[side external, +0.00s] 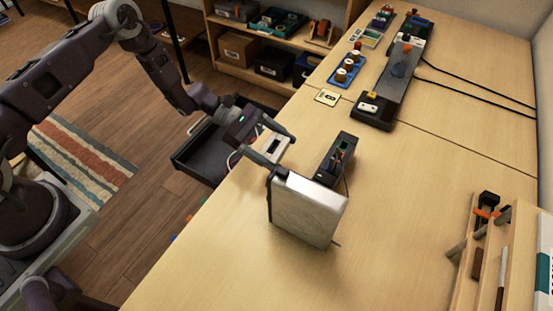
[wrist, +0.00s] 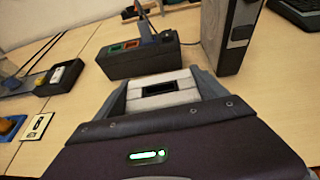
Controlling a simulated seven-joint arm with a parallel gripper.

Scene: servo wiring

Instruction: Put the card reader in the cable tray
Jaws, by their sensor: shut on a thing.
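A pale block with a dark slot, which looks like the card reader (wrist: 187,79), is held between the fingers of my gripper (wrist: 165,86) in the wrist view. In the side view my gripper (side external: 276,147) is over the near-left edge of the table, and the pale card reader (side external: 270,150) shows partly between its fingers. A black open tray (side external: 190,158), which may be the cable tray, is at the table's left edge, left of and partly behind my gripper. Its right part is hidden by my gripper.
A silver box (side external: 308,210) stands upright just in front of my gripper. A black socket box (side external: 336,160) is close to its right, with a cable. A wooden rack (side external: 490,255) holds tools at the right. The table's centre right is clear.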

